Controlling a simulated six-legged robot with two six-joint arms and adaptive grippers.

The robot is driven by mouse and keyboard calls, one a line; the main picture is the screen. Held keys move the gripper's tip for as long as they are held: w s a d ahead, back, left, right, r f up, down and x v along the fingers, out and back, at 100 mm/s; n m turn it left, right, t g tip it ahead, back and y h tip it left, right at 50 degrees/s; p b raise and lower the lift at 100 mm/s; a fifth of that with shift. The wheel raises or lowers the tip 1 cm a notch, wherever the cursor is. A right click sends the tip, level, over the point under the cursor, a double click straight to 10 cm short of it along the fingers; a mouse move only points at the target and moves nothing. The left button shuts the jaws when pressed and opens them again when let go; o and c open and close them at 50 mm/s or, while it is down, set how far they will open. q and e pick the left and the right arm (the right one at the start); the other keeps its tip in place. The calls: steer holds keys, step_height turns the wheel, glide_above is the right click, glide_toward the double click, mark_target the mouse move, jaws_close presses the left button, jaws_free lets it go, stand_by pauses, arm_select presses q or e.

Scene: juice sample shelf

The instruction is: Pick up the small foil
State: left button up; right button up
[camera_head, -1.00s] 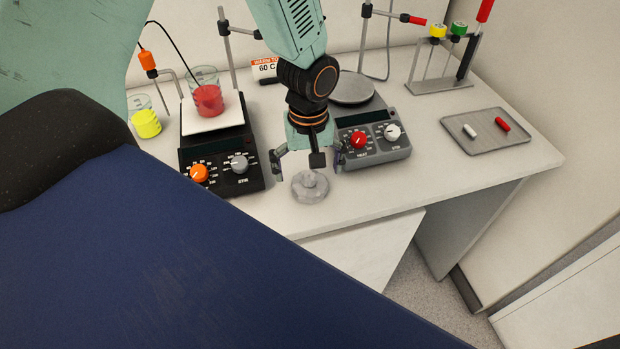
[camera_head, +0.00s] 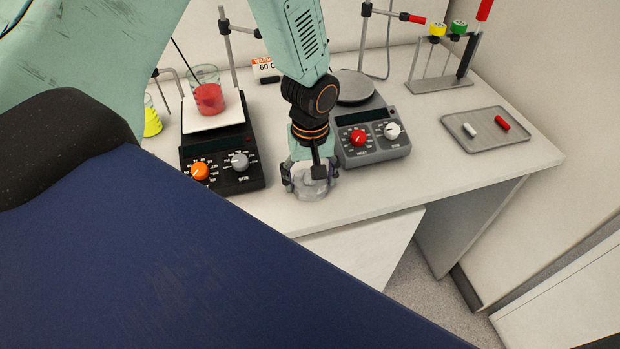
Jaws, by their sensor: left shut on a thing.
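The small foil (camera_head: 312,188) is a crumpled, silvery-grey round piece with a raised middle. It sits on the white bench between the two hot plates, near the front edge. My left gripper (camera_head: 311,176) points down over it, with its fingers closed in on the foil's raised middle from both sides. The foil still appears to rest on the bench. The gripper hides part of the foil's top. My right gripper is not in view.
A black stirrer (camera_head: 222,165) with a beaker of red liquid (camera_head: 208,97) stands to the left. A grey hot plate (camera_head: 374,150) stands close on the right. A tray (camera_head: 487,143) with two stir bars and a tube rack (camera_head: 440,86) are farther right. Bare bench (camera_head: 420,185) lies right of the foil.

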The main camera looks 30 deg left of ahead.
mark_target(309, 174)
arm_select(q)
steer(key=shift+c, duration=0.8)
steer(key=shift+a, duration=0.1)
steer(key=shift+r, duration=0.1)
step_height(309, 174, up, 9)
steer(key=shift+r, duration=0.15)
steer(key=w+a+r+p, duration=0.1)
steer(key=w+a+r, duration=0.2)
steer(key=a+r, duration=0.4)
steer(key=w+a+r+p, duration=0.1)
steer(key=w+a+r, duration=0.1)
steer(key=a+r, duration=0.45)
steer(key=s+a+r+n, duration=0.1)
steer(key=s+a, duration=0.1)
steer(key=a, duration=0.5)
steer(key=s+a+r, duration=0.1)
steer(key=s+a, duration=0.1)
steer(key=a, duration=0.6)
steer(key=shift+w+d+f+b, duration=0.1)
steer(key=shift+w+f+b, duration=0.05)
steer(key=shift+f+b, duration=3.35)
